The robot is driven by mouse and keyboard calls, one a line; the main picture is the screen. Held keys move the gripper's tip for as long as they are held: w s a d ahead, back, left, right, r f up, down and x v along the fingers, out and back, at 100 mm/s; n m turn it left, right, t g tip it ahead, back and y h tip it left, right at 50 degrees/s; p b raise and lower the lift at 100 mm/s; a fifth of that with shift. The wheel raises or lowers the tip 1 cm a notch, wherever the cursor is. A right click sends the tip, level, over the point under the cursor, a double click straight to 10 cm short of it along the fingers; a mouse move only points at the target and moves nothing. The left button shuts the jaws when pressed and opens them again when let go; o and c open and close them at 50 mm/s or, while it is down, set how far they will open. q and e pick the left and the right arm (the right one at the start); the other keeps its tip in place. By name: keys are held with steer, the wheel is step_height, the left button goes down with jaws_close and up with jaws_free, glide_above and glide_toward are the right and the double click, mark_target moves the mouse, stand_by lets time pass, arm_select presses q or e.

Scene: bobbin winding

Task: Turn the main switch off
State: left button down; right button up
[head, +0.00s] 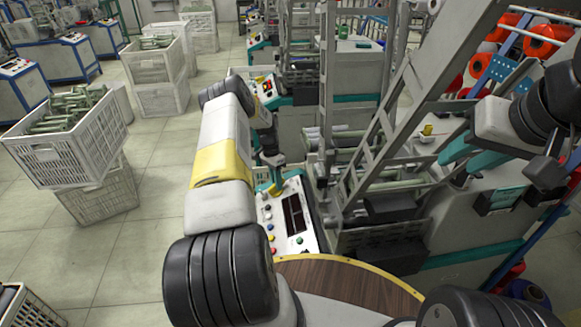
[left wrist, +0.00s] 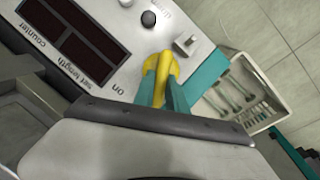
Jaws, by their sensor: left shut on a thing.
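The main switch, a yellow handle (left wrist: 160,72), stands on the grey control panel (left wrist: 118,72) in the left wrist view, with the word "ON" printed beside it. My left gripper (left wrist: 163,92) is shut on it, with teal fingers on either side of the yellow handle.
The panel also carries dark displays (left wrist: 72,32), a black knob (left wrist: 148,18) and a small grey toggle (left wrist: 186,41) close to the fingers. White crates of bobbins (head: 66,147) stand on the floor at left. A brown round table (head: 340,285) is in front.

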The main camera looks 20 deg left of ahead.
stand_by(0.3)
arm_select(q)
steer(key=c, duration=1.4)
jaws_free()
steer(key=shift+o, duration=0.2)
steer(key=v, duration=0.7)
steer(key=shift+r, duration=0.4)
steer(key=shift+w+a, duration=0.1)
steer(key=shift+w, duration=0.05)
